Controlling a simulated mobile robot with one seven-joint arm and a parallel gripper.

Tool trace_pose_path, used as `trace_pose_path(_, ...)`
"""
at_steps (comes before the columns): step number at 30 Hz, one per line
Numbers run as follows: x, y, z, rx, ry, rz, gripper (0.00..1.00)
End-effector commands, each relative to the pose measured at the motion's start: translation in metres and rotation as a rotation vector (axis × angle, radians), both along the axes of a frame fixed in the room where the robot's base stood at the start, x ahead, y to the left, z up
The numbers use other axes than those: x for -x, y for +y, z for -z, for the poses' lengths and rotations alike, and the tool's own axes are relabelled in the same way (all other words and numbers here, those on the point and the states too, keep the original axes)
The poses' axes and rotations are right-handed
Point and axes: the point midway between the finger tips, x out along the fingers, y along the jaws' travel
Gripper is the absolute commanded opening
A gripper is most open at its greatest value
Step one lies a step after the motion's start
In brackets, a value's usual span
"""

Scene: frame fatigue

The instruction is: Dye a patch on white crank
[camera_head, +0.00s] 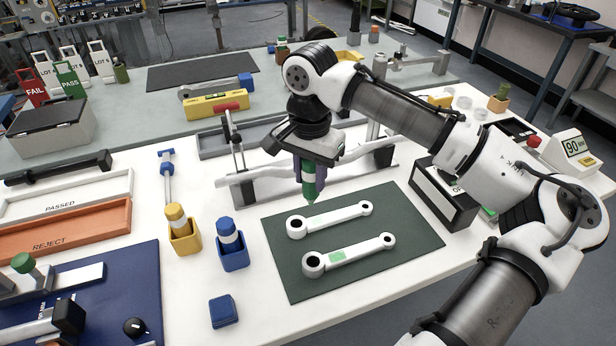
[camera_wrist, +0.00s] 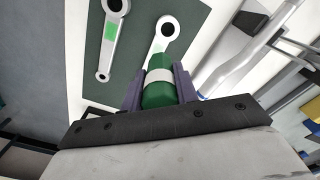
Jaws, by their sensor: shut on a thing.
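Two white cranks lie side by side on a dark green mat (camera_head: 415,222). The near crank (camera_head: 365,251) has a light green patch (camera_head: 336,256) on its arm; this patch also shows in the wrist view (camera_wrist: 110,32). The far crank (camera_head: 345,212) lies under my gripper (camera_head: 309,176); in the wrist view its ring end (camera_wrist: 167,29) shows just past the bottle. My gripper is shut on a green dye bottle (camera_head: 309,190) with a white band, held upright, nozzle down, over the far crank. Whether the nozzle touches it, I cannot tell. A faint green tint seems to show beside the nozzle.
A yellow holder (camera_head: 186,238) and a blue holder (camera_head: 233,259), each with a bottle, stand left of the mat. A blue block (camera_head: 223,311) lies nearer. A metal frame (camera_head: 245,187) stands behind the mat and a black-sided box (camera_head: 443,195) right of it.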

Motion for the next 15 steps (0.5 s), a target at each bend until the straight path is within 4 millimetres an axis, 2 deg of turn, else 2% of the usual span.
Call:
trace_pose_path(1,-0.0023,-0.0006,-0.0081,-0.001,0.000,0.000,0.03)
trace_pose_path(6,-0.0078,-0.0034,-0.0170,0.000,0.000,-0.001,0.03)
trace_pose_path(15,-0.0093,-0.0041,-0.0170,0.000,0.000,-0.003,0.03)
